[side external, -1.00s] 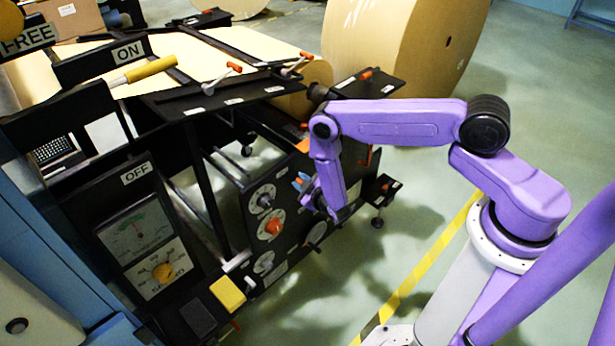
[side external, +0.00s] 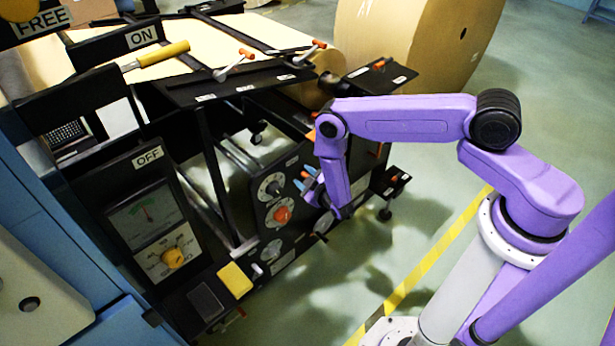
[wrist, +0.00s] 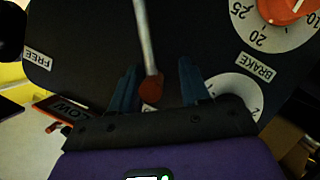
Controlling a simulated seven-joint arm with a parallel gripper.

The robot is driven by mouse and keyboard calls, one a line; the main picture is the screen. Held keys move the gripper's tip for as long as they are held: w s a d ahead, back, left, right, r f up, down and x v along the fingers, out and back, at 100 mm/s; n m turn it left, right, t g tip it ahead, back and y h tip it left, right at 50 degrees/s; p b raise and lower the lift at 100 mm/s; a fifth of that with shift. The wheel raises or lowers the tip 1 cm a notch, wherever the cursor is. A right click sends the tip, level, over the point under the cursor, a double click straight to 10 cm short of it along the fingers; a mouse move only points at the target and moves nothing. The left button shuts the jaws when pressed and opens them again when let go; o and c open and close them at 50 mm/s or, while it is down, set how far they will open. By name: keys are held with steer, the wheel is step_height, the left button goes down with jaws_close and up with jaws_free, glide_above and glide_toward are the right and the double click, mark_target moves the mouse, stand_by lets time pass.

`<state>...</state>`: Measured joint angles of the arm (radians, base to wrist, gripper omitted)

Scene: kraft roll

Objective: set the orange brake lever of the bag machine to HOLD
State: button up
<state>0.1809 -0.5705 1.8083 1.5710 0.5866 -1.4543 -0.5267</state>
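In the wrist view, the brake lever is a grey metal rod (wrist: 146,40) with an orange-red tip (wrist: 151,88). The tip lies between the two blue fingers of my gripper (wrist: 158,86), with a visible gap on each side. My gripper is open around it. A FREE label (wrist: 38,60) is at the left of the black panel and a BRAKE label (wrist: 255,67) at the right. No HOLD label can be read. In the side external view, my gripper (side external: 308,181) is close to the machine's dial panel (side external: 293,160); I cannot make out the lever there.
A dial with an orange-red knob (side external: 281,214) is left of my gripper; it also shows in the wrist view (wrist: 285,9). A yellow block (side external: 235,279) is at the machine's lower front. A large kraft roll (side external: 420,45) stands behind. Floor right of the machine is clear.

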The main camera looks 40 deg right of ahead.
steer(key=shift+s+d, duration=0.15)
steer(key=shift+d, duration=0.05)
steer(key=v, duration=1.7)
steer(key=shift+a, duration=0.15)
steer(key=w+a+r+m+g+y, duration=0.25)
steer(key=a+g, duration=0.25)
steer(key=a, duration=0.5)
steer(key=s+a+r+n+g+y, duration=0.3)
steer(key=s+a+r+g+y, duration=0.25)
steer(key=r, duration=0.55)
steer(key=s+d+r+n+g+h, duration=0.2)
steer(key=s+d+r+n+g, duration=0.15)
steer(key=s+r, duration=0.75)
steer(key=s+d+r+n+h, duration=0.1)
steer(key=s+d+r, duration=0.2)
steer(key=d, duration=0.3)
steer(key=s+d+r+n+h, duration=0.1)
steer(key=s+d+r+n, duration=0.1)
steer(key=s+d+r, duration=0.2)
steer(key=d, duration=0.2)
steer(key=shift+d+r+n, duration=0.3)
steer(key=shift+d+r, duration=0.05)
steer(key=shift+d, duration=0.05)
